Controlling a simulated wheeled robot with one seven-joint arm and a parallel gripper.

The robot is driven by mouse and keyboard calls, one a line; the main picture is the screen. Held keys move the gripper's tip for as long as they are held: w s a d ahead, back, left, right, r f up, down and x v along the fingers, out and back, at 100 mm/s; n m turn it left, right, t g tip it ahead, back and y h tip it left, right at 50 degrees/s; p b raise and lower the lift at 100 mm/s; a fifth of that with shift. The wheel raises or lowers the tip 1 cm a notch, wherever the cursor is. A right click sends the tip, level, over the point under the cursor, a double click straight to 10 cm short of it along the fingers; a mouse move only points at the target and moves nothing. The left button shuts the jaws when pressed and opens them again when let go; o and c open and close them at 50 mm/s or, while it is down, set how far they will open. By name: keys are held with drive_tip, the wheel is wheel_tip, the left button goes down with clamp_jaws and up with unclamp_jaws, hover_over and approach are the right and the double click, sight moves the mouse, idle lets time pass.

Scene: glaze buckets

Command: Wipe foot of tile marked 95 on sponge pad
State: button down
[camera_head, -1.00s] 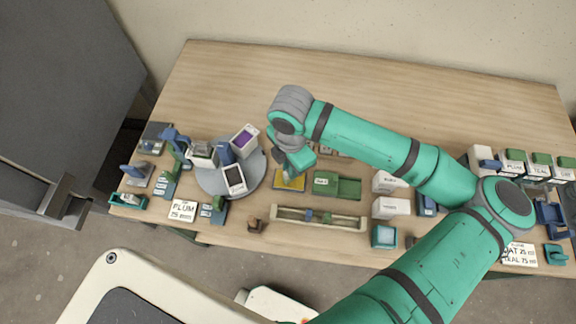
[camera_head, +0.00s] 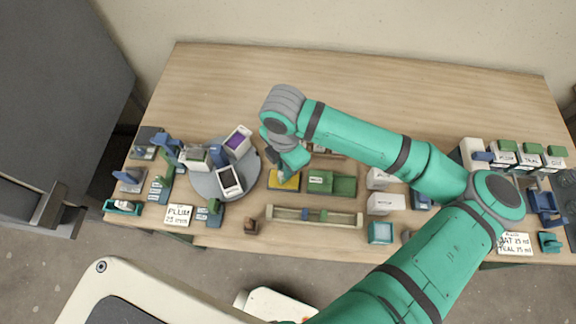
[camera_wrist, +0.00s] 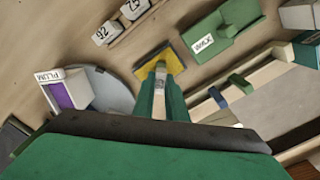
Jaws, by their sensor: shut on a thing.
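My gripper (camera_head: 291,172) points down over the pad. In the wrist view my gripper (camera_wrist: 160,70) is shut on a narrow pale tile (camera_wrist: 159,88) between its green fingers. The number on this tile cannot be read. The tile's foot is hidden, so I cannot tell whether it touches the pad.
A green box labelled WAX (camera_wrist: 225,32) stands right of the pad. A grey turntable (camera_head: 205,185) with glaze containers stands left. A long low rail (camera_head: 315,218) lies in front. Tiles marked 92 (camera_wrist: 106,32) and 25 (camera_wrist: 133,9) stand behind. The table's back is clear.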

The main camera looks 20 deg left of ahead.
drive_tip(key=shift+s+a, duration=0.1)
drive_tip(key=shift+a, duration=0.1)
drive_tip(key=shift+s+a, duration=0.25)
drive_tip(key=shift+a, duration=0.5)
drive_tip(key=shift+w+d, duration=0.1)
drive_tip(key=shift+d, duration=0.05)
drive_tip(key=shift+w+d, duration=0.2)
drive_tip(key=shift+d, duration=0.55)
drive_tip(key=shift+d, duration=0.1)
drive_tip(key=shift+w+d, duration=0.25)
drive_tip(key=shift+d, duration=0.5)
drive_tip(key=shift+r, duration=0.1)
drive_tip(key=shift+r, duration=2.9)
